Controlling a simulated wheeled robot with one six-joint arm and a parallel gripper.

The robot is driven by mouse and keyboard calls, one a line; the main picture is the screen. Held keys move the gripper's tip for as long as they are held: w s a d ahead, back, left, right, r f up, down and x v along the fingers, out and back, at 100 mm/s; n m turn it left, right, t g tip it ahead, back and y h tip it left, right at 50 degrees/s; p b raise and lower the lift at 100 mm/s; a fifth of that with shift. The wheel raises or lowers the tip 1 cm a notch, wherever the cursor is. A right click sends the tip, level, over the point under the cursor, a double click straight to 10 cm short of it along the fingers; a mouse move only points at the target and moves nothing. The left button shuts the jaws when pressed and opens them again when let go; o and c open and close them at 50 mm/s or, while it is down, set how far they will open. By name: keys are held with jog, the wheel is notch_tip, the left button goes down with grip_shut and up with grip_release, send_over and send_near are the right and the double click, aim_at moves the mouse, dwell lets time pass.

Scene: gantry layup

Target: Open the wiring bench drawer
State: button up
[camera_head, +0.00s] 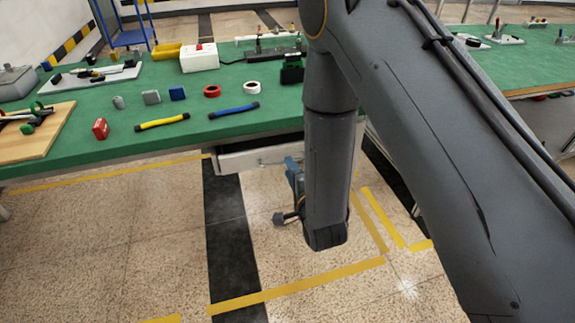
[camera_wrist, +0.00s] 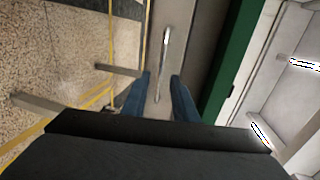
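The wiring bench (camera_head: 75,152) has a green top and stands across the upper left of the head view. Its pale drawer (camera_head: 235,160) sits under the front edge, partly hidden by my arm; I cannot tell whether it is fully shut. In the wrist view the drawer front (camera_wrist: 187,45) is a grey-beige panel beside the green bench edge. The metal bar handle (camera_wrist: 164,50) runs lengthwise there, lined up between the fingers. My gripper (camera_wrist: 160,76) has two blue fingers spread apart, with a gap on both sides of the handle. My gripper (camera_head: 293,170) is mostly hidden behind my arm in the head view.
On the bench lie a blue-handled tool (camera_head: 234,109), a yellow-handled tool (camera_head: 162,122), tape rolls, small blocks and a white box (camera_head: 199,58). Another green bench (camera_head: 520,66) stands at the right. The floor before the drawer is clear, with yellow lines.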

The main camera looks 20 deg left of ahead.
jog(key=x, duration=0.3)
jog(key=shift+w, duration=0.1)
grip_shut()
dwell(1.4)
